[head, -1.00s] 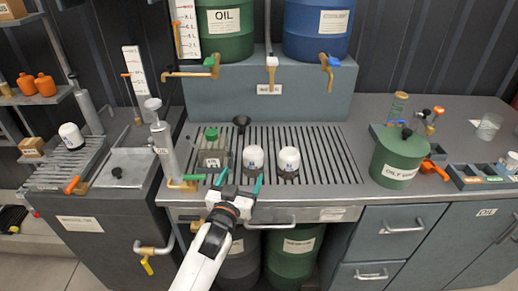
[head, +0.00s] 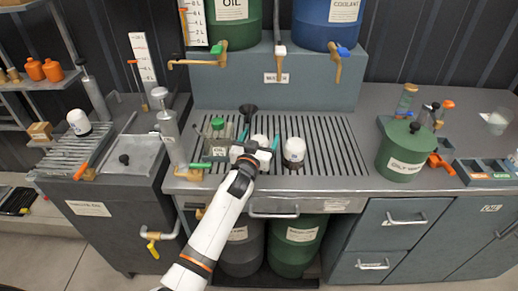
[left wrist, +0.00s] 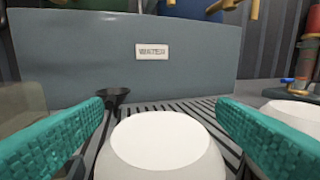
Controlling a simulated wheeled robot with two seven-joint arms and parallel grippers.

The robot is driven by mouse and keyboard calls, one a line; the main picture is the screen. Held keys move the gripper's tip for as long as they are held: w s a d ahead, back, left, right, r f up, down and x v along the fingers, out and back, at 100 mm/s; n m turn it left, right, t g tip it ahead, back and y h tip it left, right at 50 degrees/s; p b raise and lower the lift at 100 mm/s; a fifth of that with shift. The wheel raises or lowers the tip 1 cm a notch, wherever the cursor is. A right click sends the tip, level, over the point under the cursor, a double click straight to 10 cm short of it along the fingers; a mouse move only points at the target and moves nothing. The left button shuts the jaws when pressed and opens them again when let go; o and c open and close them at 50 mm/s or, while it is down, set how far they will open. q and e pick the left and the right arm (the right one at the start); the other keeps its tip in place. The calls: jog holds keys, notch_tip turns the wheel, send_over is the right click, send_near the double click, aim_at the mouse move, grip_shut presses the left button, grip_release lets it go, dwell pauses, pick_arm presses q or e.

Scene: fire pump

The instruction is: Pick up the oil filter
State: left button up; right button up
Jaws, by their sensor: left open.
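A white filter-like canister (head: 259,138) stands on the slatted grate, mostly hidden behind my left gripper (head: 259,143). In the left wrist view its round white top (left wrist: 160,140) sits low in the middle, between the two teal fingers. The fingers are apart on either side of it, with gaps showing. A second white canister (head: 294,152) with a dark base stands upright just to the right; its edge shows in the left wrist view (left wrist: 295,112). A third (head: 79,122) stands on the left rack. The labels are too small to read. My right gripper is out of view.
A clear green-capped container (head: 217,137) stands left of the gripper and a black funnel (head: 248,112) behind it. A tall metal pump (head: 168,128) is farther left. The grate's right part is clear up to a green lidded can (head: 402,150).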

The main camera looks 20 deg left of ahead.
pick_arm(q)
jog(key=shift+w, duration=0.5)
jog(key=shift+s, duration=0.1)
jog(key=c, duration=1.3)
